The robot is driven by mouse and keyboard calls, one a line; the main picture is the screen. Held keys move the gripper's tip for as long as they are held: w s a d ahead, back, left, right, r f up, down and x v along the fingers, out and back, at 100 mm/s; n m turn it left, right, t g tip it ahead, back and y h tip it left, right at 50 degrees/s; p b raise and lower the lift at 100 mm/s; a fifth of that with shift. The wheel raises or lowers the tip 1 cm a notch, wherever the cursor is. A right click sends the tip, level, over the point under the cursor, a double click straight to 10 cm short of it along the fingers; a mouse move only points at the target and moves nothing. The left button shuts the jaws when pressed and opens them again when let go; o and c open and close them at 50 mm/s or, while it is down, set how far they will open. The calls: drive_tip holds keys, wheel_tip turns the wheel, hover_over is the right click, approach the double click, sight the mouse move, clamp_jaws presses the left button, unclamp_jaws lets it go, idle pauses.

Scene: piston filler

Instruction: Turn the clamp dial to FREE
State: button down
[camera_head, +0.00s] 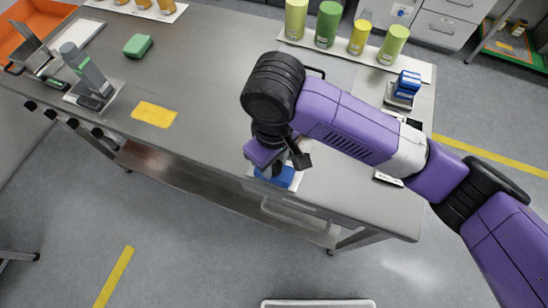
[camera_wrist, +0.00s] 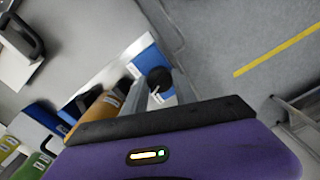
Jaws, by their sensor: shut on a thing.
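The clamp dial is a black round knob with a pale pointer mark (camera_wrist: 159,76), seen in the wrist view on a blue device (camera_wrist: 153,62). My gripper (camera_wrist: 161,88) has a grey finger on either side of the dial and is shut on it. In the head view my gripper (camera_head: 277,163) points down onto the blue device (camera_head: 281,177) at the table's front edge. The dial is hidden there by my gripper. The FREE mark cannot be read in either view.
The steel table (camera_head: 205,75) has clear room left of my arm. A yellow mat (camera_head: 153,114), a green block (camera_head: 138,46) and a grey device (camera_head: 88,75) stand left. Green and yellow cylinders (camera_head: 328,24) line the back. A blue stamp-like object (camera_head: 407,84) stands right.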

sight(273, 166)
drive_tip(key=shift+n, duration=2.3)
drive_tip(key=c, duration=1)
unclamp_jaws()
drive_tip(key=shift+r, duration=0.1)
wheel_tip(273, 166, up, 8)
drive_tip(key=shift+f+p, duration=0.15)
drive_tip(key=shift+p, duration=0.35)
drive_tip(key=shift+a, duration=0.1)
